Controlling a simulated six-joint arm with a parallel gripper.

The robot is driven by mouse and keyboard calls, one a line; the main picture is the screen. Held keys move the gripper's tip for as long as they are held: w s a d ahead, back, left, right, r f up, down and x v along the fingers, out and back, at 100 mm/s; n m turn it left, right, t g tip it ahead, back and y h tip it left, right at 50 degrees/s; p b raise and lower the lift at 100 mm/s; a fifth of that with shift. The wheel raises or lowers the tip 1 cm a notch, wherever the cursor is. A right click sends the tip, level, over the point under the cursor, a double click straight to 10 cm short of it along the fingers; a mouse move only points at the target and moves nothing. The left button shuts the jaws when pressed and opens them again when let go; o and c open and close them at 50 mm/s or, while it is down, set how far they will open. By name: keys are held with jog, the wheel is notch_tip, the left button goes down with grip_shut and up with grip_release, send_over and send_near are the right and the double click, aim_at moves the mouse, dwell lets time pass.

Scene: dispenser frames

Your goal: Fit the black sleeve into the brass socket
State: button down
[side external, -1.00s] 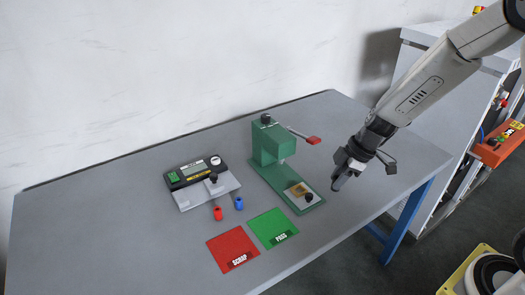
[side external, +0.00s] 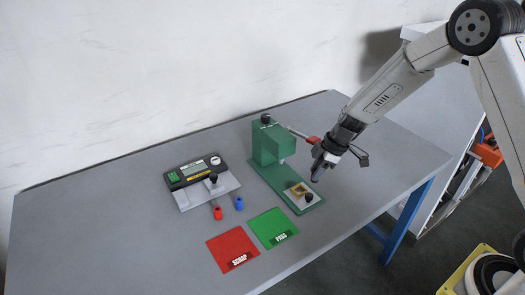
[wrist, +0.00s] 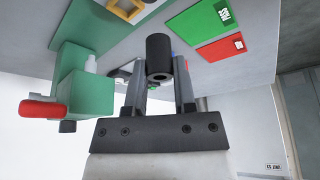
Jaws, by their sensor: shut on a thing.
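The black sleeve (wrist: 159,50) is a short dark hollow cylinder, held between the two fingers of my gripper (wrist: 160,85) in the wrist view. In the side external view, my gripper (side external: 319,166) is shut on it, above and slightly right of the green press base, clear of it. The brass socket (side external: 297,189) is a yellowish square piece with an opening, on the light plate of the green press base. It also shows at the top edge of the wrist view (wrist: 119,14), partly cut off. The sleeve and socket are apart.
The green press (side external: 266,143) stands behind the socket, its red-tipped lever (side external: 312,140) close to my gripper. A dark knob (side external: 308,198) is beside the socket. A meter (side external: 195,170) with red and blue leads, and red (side external: 230,245) and green (side external: 270,227) mats, lie left.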

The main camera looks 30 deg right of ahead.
jog(key=shift+w+f, duration=2.65)
jog(key=shift+f, duration=0.2)
jog(key=shift+w+f, duration=0.25)
jog(key=shift+f, duration=1.6)
jog(key=shift+f, duration=0.15)
jog(key=shift+c, duration=2.2)
grip_release()
jog(key=v, duration=1.2)
